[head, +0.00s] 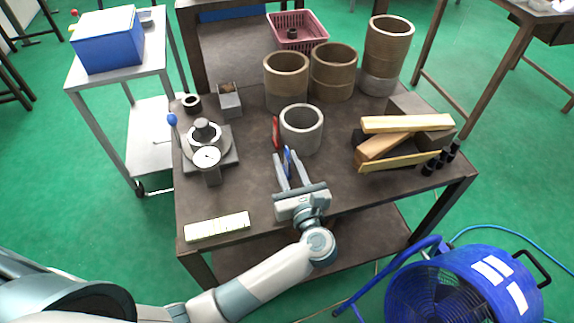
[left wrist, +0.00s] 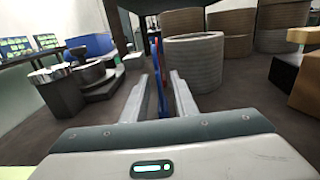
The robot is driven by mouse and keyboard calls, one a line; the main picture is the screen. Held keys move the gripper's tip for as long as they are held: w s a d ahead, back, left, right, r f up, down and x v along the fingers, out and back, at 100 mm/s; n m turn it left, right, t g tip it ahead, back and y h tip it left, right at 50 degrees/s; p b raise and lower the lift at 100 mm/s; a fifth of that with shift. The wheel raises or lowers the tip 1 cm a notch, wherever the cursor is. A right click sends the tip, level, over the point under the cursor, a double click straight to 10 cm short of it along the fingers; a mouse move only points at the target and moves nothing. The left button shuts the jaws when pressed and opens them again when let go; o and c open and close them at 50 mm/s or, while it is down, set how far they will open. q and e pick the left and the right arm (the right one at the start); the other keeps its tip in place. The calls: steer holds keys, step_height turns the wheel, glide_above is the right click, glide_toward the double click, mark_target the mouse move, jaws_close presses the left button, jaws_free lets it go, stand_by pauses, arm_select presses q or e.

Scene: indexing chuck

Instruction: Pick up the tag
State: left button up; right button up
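A thin blue upright piece (head: 287,160), which may be the tag, stands between the fingers of my left gripper (head: 293,171). A similar thin red piece (head: 275,132) stands a little farther back, beside the grey ring. In the left wrist view the blue piece (left wrist: 160,82) shows edge-on between the fingertips (left wrist: 160,90), with a gap visible on both sides. My left gripper is open and low over the table. I cannot tell which coloured piece the task calls the tag. My right gripper is not in view.
A grey ring (head: 301,130) stands just beyond the fingertips. Brown cylinders (head: 286,82) stand behind it. Wooden bars (head: 407,124) lie at the right. The chuck (head: 205,140) with a dial gauge stands at the left. A pale marked strip (head: 217,227) lies at the front left.

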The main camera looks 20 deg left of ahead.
mark_target(287, 155)
arm_select(q)
steer(key=shift+c, duration=0.6)
jaws_close()
steer(key=shift+r, duration=0.15)
